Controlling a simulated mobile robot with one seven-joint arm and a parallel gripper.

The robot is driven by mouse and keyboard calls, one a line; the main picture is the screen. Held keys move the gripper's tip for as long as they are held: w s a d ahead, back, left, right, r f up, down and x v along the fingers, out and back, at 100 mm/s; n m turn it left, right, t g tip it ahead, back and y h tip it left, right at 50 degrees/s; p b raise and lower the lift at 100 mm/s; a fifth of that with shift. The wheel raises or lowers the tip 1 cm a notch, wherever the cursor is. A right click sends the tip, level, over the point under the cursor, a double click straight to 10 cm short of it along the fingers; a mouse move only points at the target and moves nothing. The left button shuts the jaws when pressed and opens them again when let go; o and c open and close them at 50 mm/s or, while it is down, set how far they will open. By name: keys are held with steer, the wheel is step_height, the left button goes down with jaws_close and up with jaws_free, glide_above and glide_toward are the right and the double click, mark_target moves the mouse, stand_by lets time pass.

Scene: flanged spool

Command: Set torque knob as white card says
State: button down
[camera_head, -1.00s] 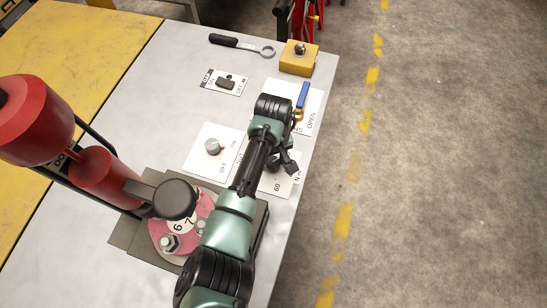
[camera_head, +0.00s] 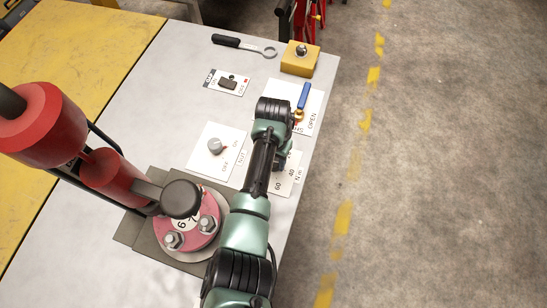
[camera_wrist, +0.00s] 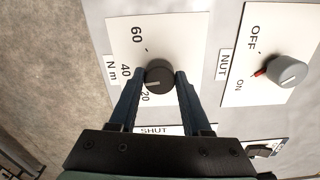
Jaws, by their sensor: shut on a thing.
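The torque knob (camera_wrist: 159,77) is black and round, with a pale line on its face. It sits on a white plate (camera_wrist: 118,38) marked 60, 40, 20 and N m. My gripper (camera_wrist: 160,84) is shut on the knob, one dark finger on each side. The pale line lies roughly level in the wrist view; its exact setting is hard to tell. In the head view my arm hides the knob, but the plate (camera_head: 290,182) shows partly. A small white card (camera_head: 188,220) with dark digits lies on the pink flange, partly hidden by a black round part.
A grey NUT knob (camera_wrist: 287,71) on an OFF/ON plate is close to the right finger. A blue-handled valve (camera_head: 304,96), a small switch plate (camera_head: 227,82), a yellow block (camera_head: 299,60) and a wrench (camera_head: 240,45) lie beyond. A red tool (camera_head: 45,120) stands at left.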

steer(key=shift+m, duration=0.6)
steer(key=shift+c, duration=1.8)
jaws_free()
step_height(320, 180, up, 13)
steer(key=shift+b, duration=0.35)
